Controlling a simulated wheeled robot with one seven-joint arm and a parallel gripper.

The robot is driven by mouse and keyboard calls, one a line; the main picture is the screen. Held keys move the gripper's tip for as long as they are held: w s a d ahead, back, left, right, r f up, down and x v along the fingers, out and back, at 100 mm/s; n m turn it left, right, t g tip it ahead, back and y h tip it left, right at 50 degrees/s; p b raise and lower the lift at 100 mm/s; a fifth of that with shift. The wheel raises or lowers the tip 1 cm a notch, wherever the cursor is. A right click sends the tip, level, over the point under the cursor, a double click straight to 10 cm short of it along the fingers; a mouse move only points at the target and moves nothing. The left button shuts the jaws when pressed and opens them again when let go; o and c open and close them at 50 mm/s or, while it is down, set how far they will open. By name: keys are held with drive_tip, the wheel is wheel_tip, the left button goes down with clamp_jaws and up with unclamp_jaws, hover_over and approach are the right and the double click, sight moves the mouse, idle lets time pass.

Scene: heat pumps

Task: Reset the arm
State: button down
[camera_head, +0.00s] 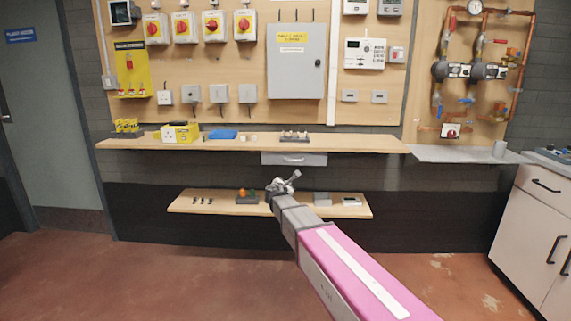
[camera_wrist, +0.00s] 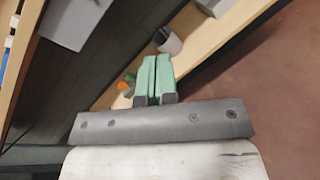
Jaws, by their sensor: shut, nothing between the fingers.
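My gripper (camera_head: 283,184) is at the end of my outstretched arm, in front of the lower wooden shelf (camera_head: 350,212) in the head view. In the wrist view my gripper (camera_wrist: 153,60) shows two pale green fingers side by side, shut with nothing between them. I cannot tell the exact gap between the fingertips and the shelf.
The upper shelf (camera_head: 370,144) with a drawer (camera_head: 293,158) below it is above my gripper. Switches and a grey cabinet (camera_head: 296,61) hang on the back board. A white cupboard (camera_head: 530,235) stands at the right. The floor (camera_head: 150,280) at the left is clear.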

drive_tip(key=s+d+f+m+g+h, duration=0.1)
drive_tip(key=s+d+f+m+g, duration=0.3)
drive_tip(key=s+d+f+m, duration=0.4)
drive_tip(key=s+d+f+m+g, duration=0.5)
drive_tip(key=s+d+f+m, duration=0.15)
drive_tip(key=s+d, duration=0.35)
drive_tip(key=s+d+f+m+g+y, duration=0.1)
drive_tip(key=s+f+m+g+y, duration=0.1)
drive_tip(key=s+m, duration=0.4)
drive_tip(key=s+d+f+m+g+y, duration=0.1)
drive_tip(key=s+f+m+g+y, duration=0.2)
drive_tip(key=s, duration=0.9)
drive_tip(key=m+g, duration=0.1)
drive_tip(key=m, duration=0.2)
drive_tip(key=shift+s+d+f, duration=0.2)
drive_tip(key=shift+d+f, duration=0.15)
